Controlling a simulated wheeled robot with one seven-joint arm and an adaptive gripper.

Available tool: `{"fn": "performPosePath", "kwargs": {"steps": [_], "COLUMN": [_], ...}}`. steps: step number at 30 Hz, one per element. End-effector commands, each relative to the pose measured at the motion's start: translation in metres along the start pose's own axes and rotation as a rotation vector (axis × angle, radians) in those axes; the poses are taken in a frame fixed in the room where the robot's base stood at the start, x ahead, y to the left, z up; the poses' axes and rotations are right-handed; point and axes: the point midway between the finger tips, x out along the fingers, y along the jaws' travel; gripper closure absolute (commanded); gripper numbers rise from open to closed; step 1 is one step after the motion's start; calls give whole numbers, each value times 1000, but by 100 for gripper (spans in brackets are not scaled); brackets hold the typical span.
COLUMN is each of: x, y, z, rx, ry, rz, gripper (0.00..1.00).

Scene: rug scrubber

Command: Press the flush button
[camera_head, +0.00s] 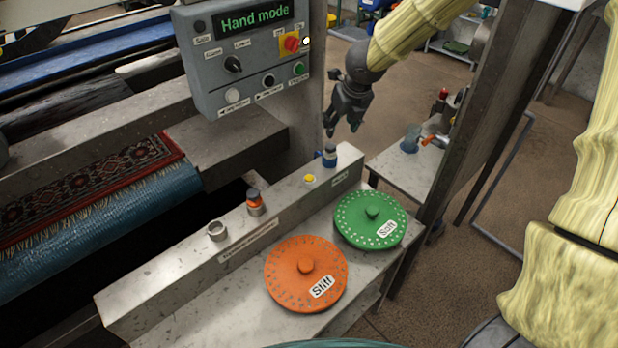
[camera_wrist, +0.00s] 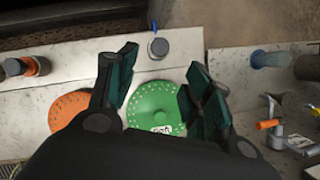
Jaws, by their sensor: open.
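A small yellow button (camera_head: 310,179) sits on top of the raised grey metal ledge (camera_head: 190,275), in front of my gripper. The small labels on the ledge are too blurred to read, so I cannot tell which control is marked flush. My gripper (camera_head: 342,126) is open and empty, pointing down above the far end of the ledge, apart from it. A grey-topped peg with a blue base (camera_head: 329,157) stands just below it. In the wrist view my open gripper (camera_wrist: 162,62) shows this peg (camera_wrist: 158,47) beyond its fingers. The yellow button does not show there.
A control panel (camera_head: 240,60) reading "Hand mode" stands left of my gripper. An orange "Stiff" disc (camera_head: 285,265) and green "Soft" disc (camera_head: 362,232) lie in front of the ledge. A post (camera_head: 480,110) stands right.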

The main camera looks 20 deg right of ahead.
Motion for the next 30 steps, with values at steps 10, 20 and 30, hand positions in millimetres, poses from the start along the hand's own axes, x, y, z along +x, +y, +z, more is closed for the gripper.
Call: {"fn": "performPosePath", "kwargs": {"steps": [10,20,30], "x": [0,0,0], "y": [0,0,0], "z": [0,0,0], "rx": [0,0,0], "ry": [0,0,0], "rz": [0,0,0], "gripper": [100,100,100]}}
